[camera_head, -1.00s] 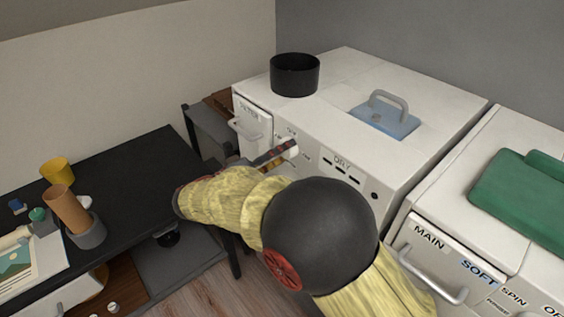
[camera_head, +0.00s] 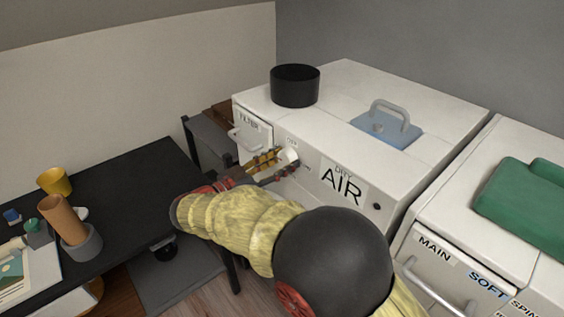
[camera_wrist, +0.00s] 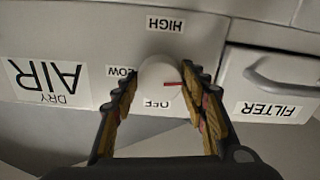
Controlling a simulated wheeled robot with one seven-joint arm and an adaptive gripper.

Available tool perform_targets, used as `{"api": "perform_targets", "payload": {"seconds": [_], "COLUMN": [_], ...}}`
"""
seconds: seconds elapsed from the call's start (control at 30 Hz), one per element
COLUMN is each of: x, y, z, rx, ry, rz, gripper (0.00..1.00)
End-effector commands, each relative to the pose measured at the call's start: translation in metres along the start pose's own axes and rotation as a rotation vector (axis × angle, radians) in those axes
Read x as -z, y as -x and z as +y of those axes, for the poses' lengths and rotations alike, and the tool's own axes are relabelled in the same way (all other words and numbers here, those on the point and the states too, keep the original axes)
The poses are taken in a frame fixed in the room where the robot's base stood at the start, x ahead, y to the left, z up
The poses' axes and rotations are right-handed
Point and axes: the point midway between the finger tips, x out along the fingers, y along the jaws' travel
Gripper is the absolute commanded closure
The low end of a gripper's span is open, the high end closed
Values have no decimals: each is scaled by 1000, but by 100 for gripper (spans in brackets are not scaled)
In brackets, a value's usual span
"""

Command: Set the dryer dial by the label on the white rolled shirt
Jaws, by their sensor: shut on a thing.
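The dryer (camera_head: 345,100) is a white box with a round white dial (camera_head: 288,156) on its front. My gripper (camera_head: 276,163) is shut on the dial, one finger on each side of it. In the wrist view, which is upside down, the dial (camera_wrist: 159,84) sits between my fingertips (camera_wrist: 165,92). Its red pointer line points right in that picture, toward one finger. HIGH (camera_wrist: 165,24), LOW (camera_wrist: 121,72) and OFF (camera_wrist: 157,104) labels surround it; any label on the right is hidden by the finger. The dryer's display (camera_head: 342,182) reads DRY AIR. No white rolled shirt is in view.
A FILTER drawer (camera_head: 250,125) with a handle is beside the dial. A black pot (camera_head: 295,86) and a blue handled lid (camera_head: 385,128) are on top. A green rolled cloth (camera_head: 525,200) lies on the right-hand machine. A black desk (camera_head: 115,185) stands at left.

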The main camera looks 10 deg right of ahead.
Motion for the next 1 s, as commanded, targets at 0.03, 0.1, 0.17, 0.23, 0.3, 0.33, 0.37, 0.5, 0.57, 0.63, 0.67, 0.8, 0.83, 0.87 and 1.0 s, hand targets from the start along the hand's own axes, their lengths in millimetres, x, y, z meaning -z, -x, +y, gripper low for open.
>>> {"api": "perform_targets", "payload": {"seconds": [0.03, 0.1, 0.17, 0.23, 0.3, 0.33, 0.37, 0.5, 0.57, 0.63, 0.67, 0.8, 0.83, 0.87, 1.0], "x": [-1, -1, -1, -1, -1, -1, -1, -1, -1, -1, -1, 0, 0, 0, 0], "y": [0, 0, 0, 0, 0, 0, 0, 0, 0, 0, 0, 0, 0, 0, 0], "z": [0, 0, 0, 0, 0, 0, 0, 0, 0, 0, 0, 0, 0, 0, 0], "rx": [1, 1, 1, 1, 1, 1, 1, 1, 1, 1, 1, 1, 1, 1, 1], "ry": [-25, -60, -85, -108, -126, -132, -138, -153, -155, -156, -157, -157, -157, -157, -156], "rz": [-1, -1, -1, -1, -1, -1, 0, 0, 0, 0, 0, 0, 0, 0, 0], "gripper": [82, 82, 82, 82, 82, 82, 82, 82, 82, 82, 82, 82, 82, 82, 49]}}
